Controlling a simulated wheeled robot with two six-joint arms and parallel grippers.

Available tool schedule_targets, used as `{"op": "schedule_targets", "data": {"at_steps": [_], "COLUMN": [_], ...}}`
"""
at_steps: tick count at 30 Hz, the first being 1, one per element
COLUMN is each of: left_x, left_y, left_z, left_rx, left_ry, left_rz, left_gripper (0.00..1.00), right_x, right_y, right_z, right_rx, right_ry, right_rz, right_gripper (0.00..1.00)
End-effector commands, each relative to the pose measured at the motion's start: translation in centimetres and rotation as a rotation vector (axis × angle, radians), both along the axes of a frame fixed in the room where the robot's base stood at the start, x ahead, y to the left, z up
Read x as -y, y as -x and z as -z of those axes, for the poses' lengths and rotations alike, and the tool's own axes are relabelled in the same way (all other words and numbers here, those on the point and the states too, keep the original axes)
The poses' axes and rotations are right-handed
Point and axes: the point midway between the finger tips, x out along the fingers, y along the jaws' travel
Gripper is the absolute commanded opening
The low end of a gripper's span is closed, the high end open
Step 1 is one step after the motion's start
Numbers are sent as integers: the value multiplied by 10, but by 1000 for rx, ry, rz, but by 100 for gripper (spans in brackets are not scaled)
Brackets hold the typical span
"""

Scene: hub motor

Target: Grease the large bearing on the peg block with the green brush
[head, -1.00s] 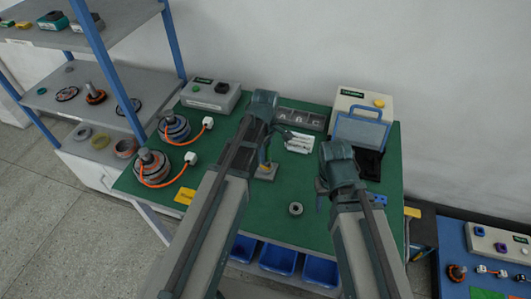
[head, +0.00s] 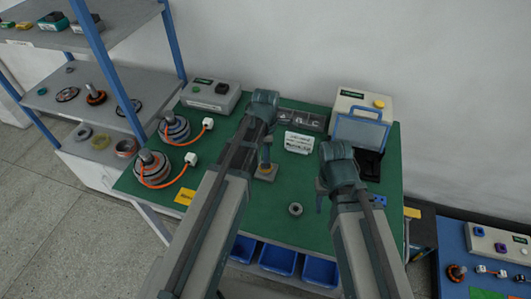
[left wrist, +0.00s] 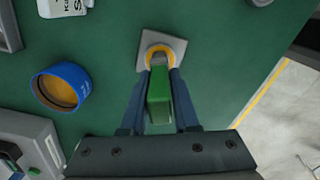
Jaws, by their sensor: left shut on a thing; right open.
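My left gripper (head: 266,158) is shut on the green brush (left wrist: 160,100), which points at the peg block (left wrist: 176,43). The block also shows in the head view (head: 266,173), below the gripper. On the block is a ring-shaped bearing (left wrist: 148,51) with a yellowish face, around a grey centre. The brush tip overlaps the bearing's near side in the left wrist view; I cannot tell whether they touch. A blue jar (left wrist: 60,86) with orange-yellow content stands beside the block. My right gripper (head: 320,196) is open and empty above the table's right side.
A loose grey ring (head: 295,209) lies on the green table (head: 235,222). Two motor parts with orange cables (head: 152,166) are at left. Control boxes (head: 210,95) and a blue-framed stand (head: 361,132) are at the back.

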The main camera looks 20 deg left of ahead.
Motion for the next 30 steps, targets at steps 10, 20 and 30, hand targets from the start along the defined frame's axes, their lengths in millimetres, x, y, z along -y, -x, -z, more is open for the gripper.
{"op": "schedule_targets", "data": {"at_steps": [10, 20, 30], "left_x": [0, 0, 0], "left_y": [0, 0, 0], "left_z": [-30, -47, -46], "left_rx": [0, 0, 0], "left_ry": [0, 0, 0], "left_rz": [1, 1, 1], "left_gripper": [0, 0, 0], "right_x": [0, 0, 0], "right_y": [0, 0, 0], "right_z": [-30, -47, -46], "right_rx": [0, 0, 0], "right_ry": [0, 0, 0], "right_rz": [0, 0, 0], "right_gripper": [50, 50, 50]}}
